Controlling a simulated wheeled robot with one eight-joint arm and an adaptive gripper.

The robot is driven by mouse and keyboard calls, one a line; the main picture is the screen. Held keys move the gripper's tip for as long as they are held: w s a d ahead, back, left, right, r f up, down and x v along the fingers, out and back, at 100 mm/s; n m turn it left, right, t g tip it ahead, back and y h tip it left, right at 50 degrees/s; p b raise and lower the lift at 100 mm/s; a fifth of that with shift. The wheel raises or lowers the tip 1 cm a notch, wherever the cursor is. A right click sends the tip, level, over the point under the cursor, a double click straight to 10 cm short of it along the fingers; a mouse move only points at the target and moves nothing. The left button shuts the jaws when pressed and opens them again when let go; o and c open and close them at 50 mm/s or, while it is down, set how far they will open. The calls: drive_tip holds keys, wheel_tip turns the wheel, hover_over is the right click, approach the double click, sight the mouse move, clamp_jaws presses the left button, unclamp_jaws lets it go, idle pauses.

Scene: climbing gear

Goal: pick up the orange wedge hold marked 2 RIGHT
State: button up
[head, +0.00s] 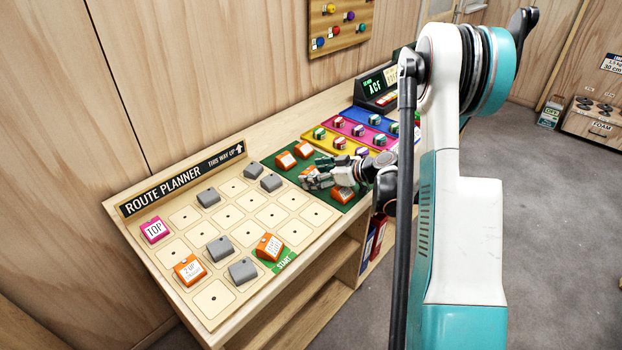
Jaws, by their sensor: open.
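Several orange wedge holds lie on the green mat (328,206): one at the left (285,160), one behind it (302,149), and one at the front right (343,195). Another orange patch shows just behind my gripper (310,181), partly covered by it. Their labels are too small to read, so I cannot tell which is marked 2 RIGHT. My gripper is open over the mat, reaching in from the right, close to the holds. I cannot tell whether it touches one.
The route planner board (174,318) bears a pink TOP hold (154,229), orange holds (190,270) (270,247) and several grey holds (242,270). Coloured trays with small holds (340,142) and a dark display (379,84) stand behind the mat. My arm covers the right side.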

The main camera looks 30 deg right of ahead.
drive_tip(key=shift+c, duration=0.6)
drive_tip(key=c, duration=1.1)
drive_tip(key=shift+r, duration=0.1)
